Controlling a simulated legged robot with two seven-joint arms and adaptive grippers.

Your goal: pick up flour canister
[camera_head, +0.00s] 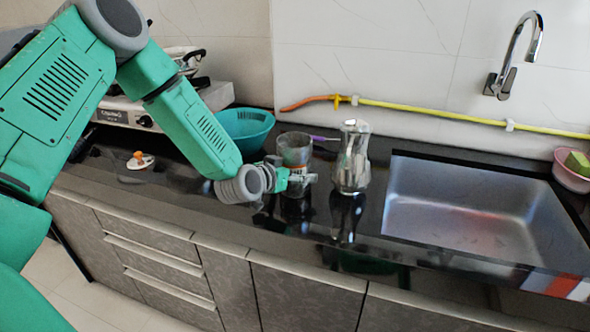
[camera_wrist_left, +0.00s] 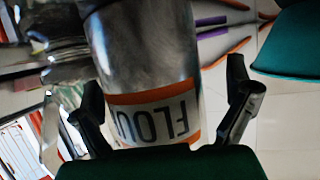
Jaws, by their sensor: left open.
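The flour canister (camera_head: 294,148) is a clear, greyish cylinder standing on the dark counter, left of the metal jug. In the left wrist view the canister (camera_wrist_left: 140,48) appears upside down, with an orange-edged white label reading "FLOU". My left gripper (camera_head: 303,179) is in front of the canister and hides part of its lower body. In the left wrist view my left gripper (camera_wrist_left: 166,108) is open, with one finger on each side of the canister. A gap shows at the right finger; contact at the left finger is unclear. My right gripper is out of view.
The shiny metal jug (camera_head: 352,158) stands close on the right. A teal bowl (camera_head: 246,130) is behind on the left, near a gas stove (camera_head: 150,112). A sink (camera_head: 480,210) lies to the right. A yellow hose (camera_head: 430,110) runs along the wall.

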